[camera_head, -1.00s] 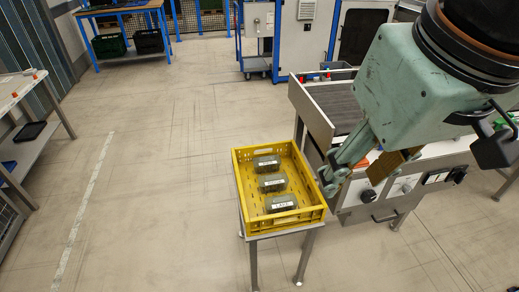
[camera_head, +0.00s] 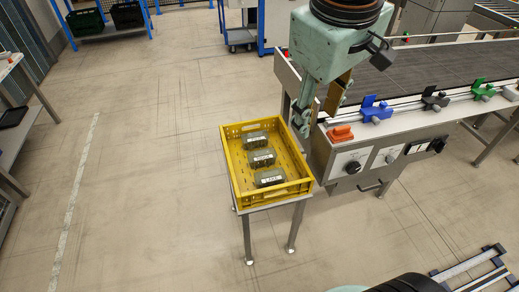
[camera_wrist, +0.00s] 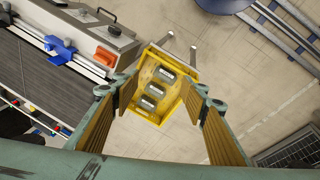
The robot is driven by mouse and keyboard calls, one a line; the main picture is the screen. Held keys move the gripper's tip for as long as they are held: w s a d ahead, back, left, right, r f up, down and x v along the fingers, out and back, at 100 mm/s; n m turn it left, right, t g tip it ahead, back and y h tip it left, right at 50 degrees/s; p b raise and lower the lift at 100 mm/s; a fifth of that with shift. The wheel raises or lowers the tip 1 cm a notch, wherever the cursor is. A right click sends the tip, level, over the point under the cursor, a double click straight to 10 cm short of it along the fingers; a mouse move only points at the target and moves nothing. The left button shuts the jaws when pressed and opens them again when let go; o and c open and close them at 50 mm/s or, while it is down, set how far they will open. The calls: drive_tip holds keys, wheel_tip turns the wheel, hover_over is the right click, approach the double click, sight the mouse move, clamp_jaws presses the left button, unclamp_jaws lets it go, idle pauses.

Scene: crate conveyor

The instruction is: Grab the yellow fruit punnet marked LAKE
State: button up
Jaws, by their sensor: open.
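A yellow crate (camera_head: 228,160) holds three grey-green punnets with white labels in a row: a far one (camera_head: 255,138), a middle one (camera_head: 262,157) and a near one (camera_head: 270,178). No punnet looks yellow, and the labels are too small to read surely. In the wrist view, the crate (camera_wrist: 187,72) and the punnets lie below and between my fingers; the near punnet shows uppermost (camera_wrist: 166,73). My gripper (camera_head: 318,110) is open and empty, above and to the right of the crate in the head view. It also shows in the wrist view (camera_wrist: 162,88). It touches no punnet.
The crate stands on a small metal-legged stand (camera_head: 270,204). A conveyor (camera_head: 400,75) with a control panel (camera_head: 352,160) adjoins it on the right. An orange block (camera_head: 341,133) and a blue clamp (camera_head: 376,108) sit on its edge. Open floor lies to the left.

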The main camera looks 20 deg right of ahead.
drive_tip(key=w+f+n+p, duration=0.3)
drive_tip(key=w+f+n, duration=0.15)
drive_tip(key=w, duration=0.45)
drive_tip(key=n+g+p, duration=0.3)
drive_tip(key=n+p, duration=0.3)
drive_tip(key=n, duration=0.3)
hover_over(270, 173)
drive_tip(key=a, duration=0.2)
wheel_tip(270, 173, down, 25)
drive_tip(key=shift+f+h, duration=0.3)
drive_tip(key=shift+f, duration=0.55)
drive_tip(key=shift+w+d+f+b, duration=0.1)
drive_tip(key=shift+d+f+b, duration=0.15)
drive_tip(key=shift+f+b, duration=0.85)
drive_tip(key=shift+s+d+f+b, duration=0.15)
drive_tip(key=shift+f+b, duration=0.25)
drive_tip(key=shift+f, duration=1.35)
drive_tip(key=shift+w+d+f+b, duration=0.15)
drive_tip(key=shift+d+f+b, duration=0.15)
drive_tip(key=shift+f+b, duration=0.8)
drive_tip(key=shift+f, duration=0.4)
drive_tip(key=shift+d+f+b, duration=0.2)
drive_tip(key=shift+f+b, duration=0.5)
drive_tip(key=shift+f, duration=0.55)
drive_tip(key=shift+d+f+b, duration=0.2)
drive_tip(key=shift+f+b, duration=0.5)
drive_tip(key=shift+f, duration=0.55)
drive_tip(key=shift+c, duration=0.3)
